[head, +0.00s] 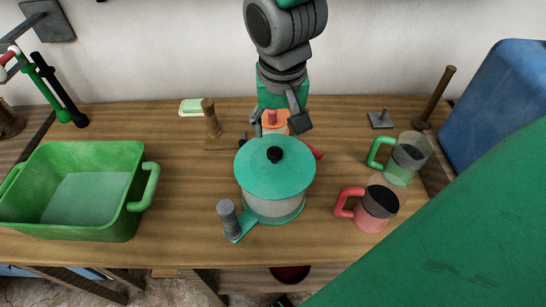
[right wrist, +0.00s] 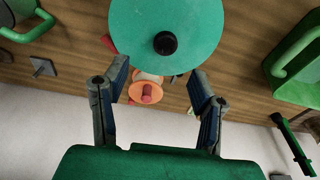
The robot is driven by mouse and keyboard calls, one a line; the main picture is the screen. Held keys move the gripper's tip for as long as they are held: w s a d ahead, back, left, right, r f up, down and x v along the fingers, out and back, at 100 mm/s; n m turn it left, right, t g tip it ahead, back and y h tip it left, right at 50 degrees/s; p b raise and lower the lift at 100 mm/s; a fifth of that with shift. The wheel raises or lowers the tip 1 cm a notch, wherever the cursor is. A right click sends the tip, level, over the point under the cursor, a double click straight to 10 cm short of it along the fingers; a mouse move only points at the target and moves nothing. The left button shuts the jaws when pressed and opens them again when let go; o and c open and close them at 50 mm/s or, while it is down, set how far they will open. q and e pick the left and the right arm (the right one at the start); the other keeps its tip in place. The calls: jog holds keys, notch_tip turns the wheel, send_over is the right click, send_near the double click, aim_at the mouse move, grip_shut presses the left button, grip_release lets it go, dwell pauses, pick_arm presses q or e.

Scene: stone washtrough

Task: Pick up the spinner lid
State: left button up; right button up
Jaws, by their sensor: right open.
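The spinner lid is a round teal disc (head: 262,170) with a black knob (head: 276,155) at its middle. It sits on a clear spinner bowl (head: 272,208), and a teal arm with a grey handle (head: 228,215) sticks out at the front left. My right gripper (head: 280,120) is open and empty just behind the lid. In the right wrist view, the lid (right wrist: 140,25) and its knob lie ahead of the open fingertips (right wrist: 160,76). I cannot tell whether a finger touches the lid. My left gripper is not in view.
An orange-topped item with a red knob (right wrist: 147,93) stands behind the lid, partly hidden by my right gripper. A green tub (head: 130,205) is at left. A red mug (head: 370,212) and a green mug (head: 398,172) stand at right. Bare wood lies left of the spinner.

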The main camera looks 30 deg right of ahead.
aim_at(274, 152)
jog(key=f, duration=0.2)
jog(key=w+f, duration=0.1)
jog(key=shift+d+f, duration=0.15)
jog(key=shift+f, duration=0.2)
jog(key=f, duration=0.4)
jog(key=shift+w+a+f+b, duration=0.1)
jog(key=shift+a+f+b, duration=0.25)
jog(key=shift+a, duration=0.05)
jog(key=shift+w+d+f, duration=0.1)
jog(key=shift+f, duration=0.15)
jog(key=shift+r, duration=0.1)
jog(key=c, duration=0.3)
grip_shut()
